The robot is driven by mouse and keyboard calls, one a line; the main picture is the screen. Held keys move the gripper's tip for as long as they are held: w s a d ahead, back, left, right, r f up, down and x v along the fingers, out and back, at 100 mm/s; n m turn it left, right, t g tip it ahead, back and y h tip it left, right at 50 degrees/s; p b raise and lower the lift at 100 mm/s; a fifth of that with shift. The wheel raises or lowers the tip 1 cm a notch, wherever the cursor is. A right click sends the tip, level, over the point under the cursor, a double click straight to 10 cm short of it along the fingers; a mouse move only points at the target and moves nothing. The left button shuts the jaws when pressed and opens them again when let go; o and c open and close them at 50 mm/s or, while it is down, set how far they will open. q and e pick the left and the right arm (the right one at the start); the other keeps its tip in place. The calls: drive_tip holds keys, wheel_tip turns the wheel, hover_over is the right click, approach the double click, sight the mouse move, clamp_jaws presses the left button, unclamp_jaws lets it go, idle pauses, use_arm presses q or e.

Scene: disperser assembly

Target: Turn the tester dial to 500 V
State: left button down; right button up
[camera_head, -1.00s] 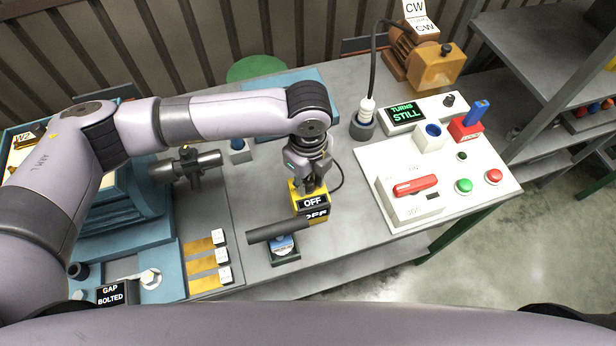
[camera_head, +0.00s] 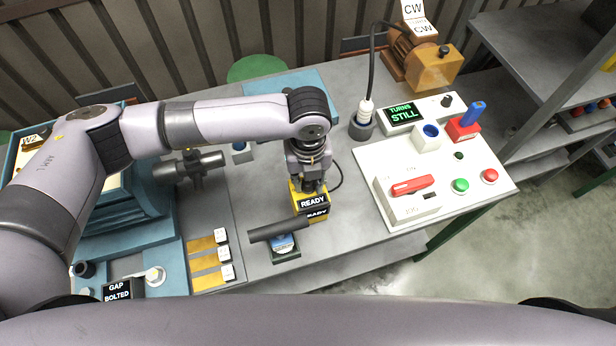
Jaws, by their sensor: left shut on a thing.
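The yellow tester (camera_head: 311,213) stands on the grey bench in the middle of the view. Its small black display now reads "READY". My left gripper (camera_head: 312,188) points down onto the top of the tester and is shut on its dial. The dial itself is hidden by the fingers, so its marks cannot be read. A dark lead curves out on the right side of the tester. My right gripper is not in view.
A dark cylinder (camera_head: 279,230) lies on a small stand just in front of the tester. A white panel (camera_head: 470,205) with a red lever and green and red buttons is on the right. A motor (camera_head: 412,52) stands behind. The bench between tester and panel is clear.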

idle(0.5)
use_arm(q)
drive_tip(key=c, duration=1.3)
unclamp_jaws()
drive_tip(key=shift+r, duration=0.1)
wheel_tip(320, 180, up, 12)
drive_tip(key=shift+f, duration=0.1)
